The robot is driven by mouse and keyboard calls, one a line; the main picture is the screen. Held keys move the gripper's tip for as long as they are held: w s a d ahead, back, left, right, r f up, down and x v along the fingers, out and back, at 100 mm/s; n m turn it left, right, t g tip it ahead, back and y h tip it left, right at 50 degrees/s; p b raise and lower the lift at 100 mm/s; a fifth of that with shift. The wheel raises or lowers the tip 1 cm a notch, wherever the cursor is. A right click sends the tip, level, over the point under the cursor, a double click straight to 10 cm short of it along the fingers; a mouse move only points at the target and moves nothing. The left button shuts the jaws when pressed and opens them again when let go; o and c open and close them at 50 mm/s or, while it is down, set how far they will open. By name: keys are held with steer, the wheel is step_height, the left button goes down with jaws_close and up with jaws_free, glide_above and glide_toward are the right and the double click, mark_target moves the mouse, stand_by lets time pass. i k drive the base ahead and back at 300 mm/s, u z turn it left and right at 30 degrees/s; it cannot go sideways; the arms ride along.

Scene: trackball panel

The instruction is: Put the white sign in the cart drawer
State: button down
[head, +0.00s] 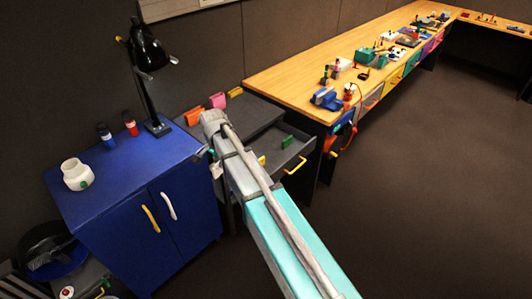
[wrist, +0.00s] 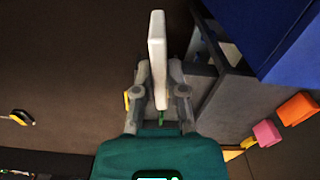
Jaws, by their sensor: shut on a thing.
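The white sign (wrist: 157,60) is a thin pale slab, seen nearly edge-on in the wrist view. My gripper (wrist: 157,82) is shut on it, with one finger on each side, and the sign sticks out past the fingertips. The grey cart's drawer (head: 307,149) is pulled open in the head view, with a yellow handle (head: 295,166) on its front. A green item (head: 287,141) shows at the drawer. My arm crosses in front of the cart and hides part of the drawer. In the head view the sign is mostly hidden or too small to tell.
A blue cabinet (head: 120,190) with a black lamp (head: 148,50), bottles and a white jar (head: 76,174) stands left of the cart. Orange and pink items (head: 217,101) stand at the cart's back. A long wooden workbench (head: 300,75) runs behind right. Floor at right is clear.

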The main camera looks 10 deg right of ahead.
mark_target(274, 157)
steer(key=z, duration=0.6)
steer(key=i, duration=1)
